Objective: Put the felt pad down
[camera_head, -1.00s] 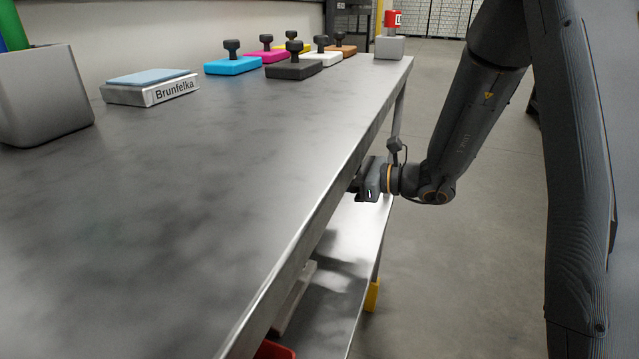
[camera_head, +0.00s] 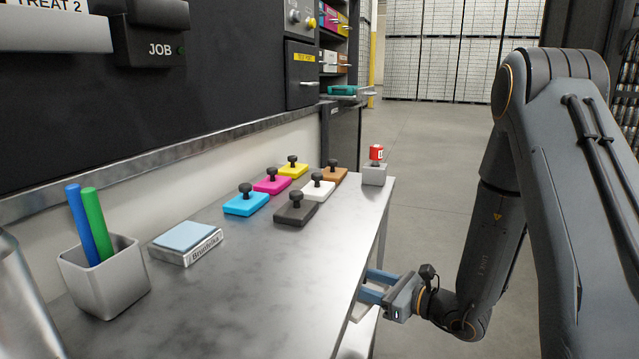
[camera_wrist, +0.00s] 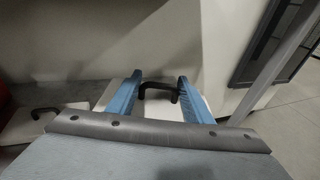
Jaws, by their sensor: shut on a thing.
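My gripper (camera_head: 368,284) is at the right edge of the table, just below the tabletop, with its two blue fingers pointing left. In the wrist view the blue fingers (camera_wrist: 161,98) are on either side of a black handle (camera_wrist: 158,86). The handle stands on a pale flat block (camera_wrist: 103,99), which I take to be the felt pad. The gripper is shut on it by this handle. The block's underside is hidden, and I cannot tell whether it touches the shelf.
Another pale board (camera_wrist: 22,126) with a black handle lies at left in the wrist view. The tabletop (camera_head: 235,300) is clear at front. It bears coloured handled blocks (camera_head: 296,208), a "Brunfelka" block (camera_head: 187,250), a pen cup (camera_head: 105,285) and a red can on a grey block (camera_head: 374,176).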

